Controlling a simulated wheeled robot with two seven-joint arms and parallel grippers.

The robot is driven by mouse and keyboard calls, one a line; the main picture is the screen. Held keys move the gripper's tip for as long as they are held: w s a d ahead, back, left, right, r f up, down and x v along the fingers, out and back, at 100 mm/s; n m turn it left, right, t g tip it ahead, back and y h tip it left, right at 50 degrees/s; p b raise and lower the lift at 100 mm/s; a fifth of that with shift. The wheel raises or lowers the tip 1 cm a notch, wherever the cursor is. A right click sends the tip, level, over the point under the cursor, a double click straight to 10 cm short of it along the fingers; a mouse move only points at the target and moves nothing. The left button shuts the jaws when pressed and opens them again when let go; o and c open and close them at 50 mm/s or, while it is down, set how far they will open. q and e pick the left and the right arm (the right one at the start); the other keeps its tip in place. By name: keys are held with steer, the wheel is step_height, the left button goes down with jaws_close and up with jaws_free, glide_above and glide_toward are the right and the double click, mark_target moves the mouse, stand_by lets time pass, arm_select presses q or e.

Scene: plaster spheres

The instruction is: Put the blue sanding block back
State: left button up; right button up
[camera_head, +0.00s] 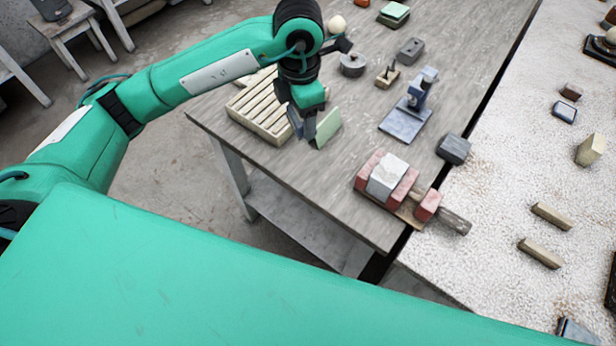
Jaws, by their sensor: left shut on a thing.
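My left gripper (304,126) points down over the grey wooden table, beside the slatted rack. It is shut on a thin pale green block (328,127), held tilted at the fingertips; I cannot tell whether it touches the table. A small block with blue-grey sides and a pale top (564,111) lies on the white rough surface at the right. It looks the most like a blue sanding block, but its colour is faint. My right gripper is not in view.
The slatted wooden rack (258,108) lies at the table's left edge. A blue metal stand (405,120), a dark grey block (453,149) and red blocks around a white block (388,177) stand to the right. Bare tabletop (345,165) lies between.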

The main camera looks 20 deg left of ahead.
arm_select(q)
steer(key=n, duration=0.3)
steer(key=d+n+b, duration=0.1)
steer(key=n, duration=0.1)
steer(key=shift+w, duration=0.25)
steer(key=shift+d+n, duration=0.1)
steer(key=shift+n, duration=0.2)
steer(key=shift+f, duration=0.25)
steer(key=p, duration=0.2)
glide_above(308, 176)
step_height(308, 176, down, 15)
step_height(308, 176, down, 4)
steer(key=shift+r+p, duration=0.1)
steer(key=shift+p, duration=0.3)
steer(key=shift+f, duration=0.3)
steer(key=shift+f, duration=0.1)
